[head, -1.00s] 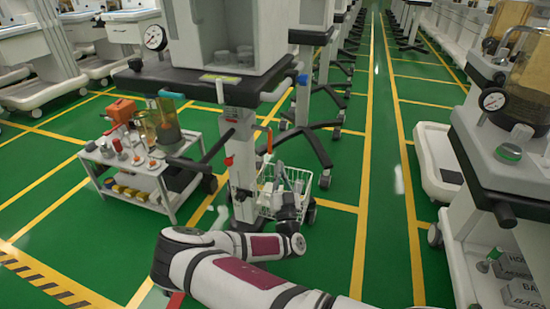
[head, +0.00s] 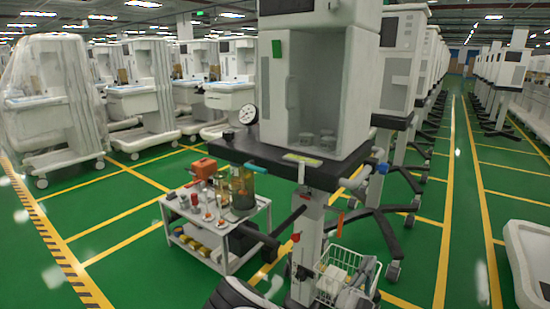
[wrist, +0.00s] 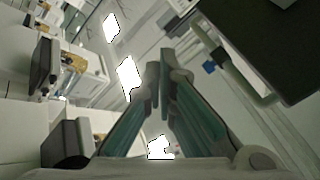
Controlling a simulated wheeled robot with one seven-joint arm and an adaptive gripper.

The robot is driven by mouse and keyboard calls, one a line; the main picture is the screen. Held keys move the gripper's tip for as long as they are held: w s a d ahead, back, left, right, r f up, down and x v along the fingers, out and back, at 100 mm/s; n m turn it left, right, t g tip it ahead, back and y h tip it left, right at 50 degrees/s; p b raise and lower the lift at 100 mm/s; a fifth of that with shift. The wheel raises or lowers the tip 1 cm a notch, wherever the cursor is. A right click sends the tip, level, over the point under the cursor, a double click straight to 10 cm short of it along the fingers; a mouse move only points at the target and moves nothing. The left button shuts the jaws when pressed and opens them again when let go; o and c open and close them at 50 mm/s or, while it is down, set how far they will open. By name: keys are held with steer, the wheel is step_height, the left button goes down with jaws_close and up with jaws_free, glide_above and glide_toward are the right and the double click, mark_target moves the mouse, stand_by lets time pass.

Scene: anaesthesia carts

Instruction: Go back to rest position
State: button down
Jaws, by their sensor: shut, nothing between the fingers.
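My gripper (wrist: 160,75) shows in the wrist view with its two long fingers drawn together at the tips, nothing held between them. It points toward a bright ceiling and pale equipment. In the head view only dark and pale parts of my arm show at the bottom edge, low in front of the anaesthesia cart (head: 318,75). The cart stands upright with a dark shelf, an open bay and a gauge (head: 248,114). I cannot make out the fingers in the head view.
A small white trolley (head: 228,266) with tools and jars stands left of the cart. A white wire basket (head: 335,290) hangs low on the cart's post. Wrapped carts (head: 55,95) line the left. Green floor aisles (head: 470,230) are open on the right.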

steer(key=s+d+r+m+g+h, duration=0.25)
steer(key=s+r+m+g, duration=0.25)
steer(key=m+g, duration=0.4)
steer(key=s+d+r+m+g+h, duration=0.1)
steer(key=s+d+r+m+g, duration=0.2)
steer(key=s+r+m+g, duration=0.5)
steer(key=s+d+r+m+g+h, duration=0.25)
steer(key=m+g, duration=0.35)
steer(key=m, duration=0.6)
steer(key=s+a+r+m+g+y, duration=0.1)
steer(key=s+r+m+g+y, duration=0.25)
steer(key=s+m+y, duration=0.7)
steer(key=s+a+r+m+t+y, duration=0.25)
steer(key=s+a+m+y, duration=0.25)
steer(key=s+a+m, duration=0.3)
steer(key=s+a+r+m+t+y, duration=0.2)
steer(key=s+a+m+t+y, duration=0.25)
steer(key=s+a+m, duration=0.35)
step_height(320, 180, up, 30)
steer(key=d+t+p, duration=0.1)
steer(key=t+p, duration=0.2)
steer(key=p, duration=2.4)
steer(key=shift+s+d+f+m+t+p, duration=0.15)
steer(key=shift+s+f+m+t+p, duration=0.15)
steer(key=shift+m+t+p, duration=0.1)
